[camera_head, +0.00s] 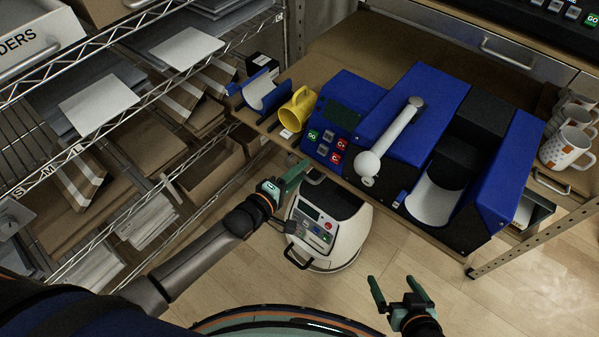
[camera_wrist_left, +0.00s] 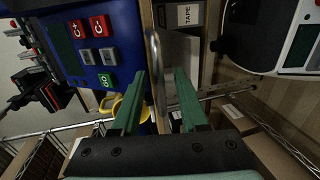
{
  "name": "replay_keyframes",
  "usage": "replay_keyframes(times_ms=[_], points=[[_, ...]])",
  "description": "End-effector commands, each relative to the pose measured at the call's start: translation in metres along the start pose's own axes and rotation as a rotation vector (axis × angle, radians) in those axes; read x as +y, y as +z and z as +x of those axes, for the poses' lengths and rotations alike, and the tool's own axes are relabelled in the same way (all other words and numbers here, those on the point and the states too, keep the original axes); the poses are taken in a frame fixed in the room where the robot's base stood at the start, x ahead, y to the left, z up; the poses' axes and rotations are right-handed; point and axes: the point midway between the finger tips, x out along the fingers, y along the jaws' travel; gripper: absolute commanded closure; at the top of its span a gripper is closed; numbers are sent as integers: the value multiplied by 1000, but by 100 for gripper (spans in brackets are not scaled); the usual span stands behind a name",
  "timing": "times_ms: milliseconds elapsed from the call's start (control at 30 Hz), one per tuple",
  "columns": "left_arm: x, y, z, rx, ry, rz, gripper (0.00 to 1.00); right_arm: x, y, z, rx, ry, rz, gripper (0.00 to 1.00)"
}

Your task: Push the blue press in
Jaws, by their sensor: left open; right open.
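The blue press (camera_head: 397,122) stands on the workbench, with a grey lever ending in a white ball knob (camera_head: 367,163). Its control panel has green, red and grey buttons, which also show in the left wrist view (camera_wrist_left: 92,42). A white curved part (camera_head: 432,200) sits in the press's open bay at the right. My left gripper (camera_head: 292,178) is open and empty just in front of the bench edge, below the control panel. It also shows in the left wrist view (camera_wrist_left: 158,100). My right gripper (camera_head: 395,291) is open and empty over the floor, well in front of the press.
A yellow mug (camera_head: 297,110) lies left of the press beside a blue cradle (camera_head: 262,92). White mugs (camera_head: 566,148) stand at the right. A wire shelf with boxes (camera_head: 120,120) fills the left. A white rounded machine (camera_head: 328,225) stands on the floor below my left gripper.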

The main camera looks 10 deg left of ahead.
Motion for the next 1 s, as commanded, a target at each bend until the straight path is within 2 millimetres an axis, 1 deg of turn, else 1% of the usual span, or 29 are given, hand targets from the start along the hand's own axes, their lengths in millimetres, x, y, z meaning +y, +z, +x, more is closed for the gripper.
replay_keyframes(times_ms=[167, 500, 567, 1000], points=[[0, 0, 0, 0, 0, 0, 56, 0, 0, 0, 0, -1, -1, 0], [0, 0, 0, 0, 0, 0, 95, 0, 1, 0, 0, -1, -2, 0], [0, 0, 0, 0, 0, 0, 100, 0, 1, 0, 0, -1, -2, 0], [0, 0, 0, 0, 0, 1, 100, 0, 1, 1, 0, -1, -2, 0]])
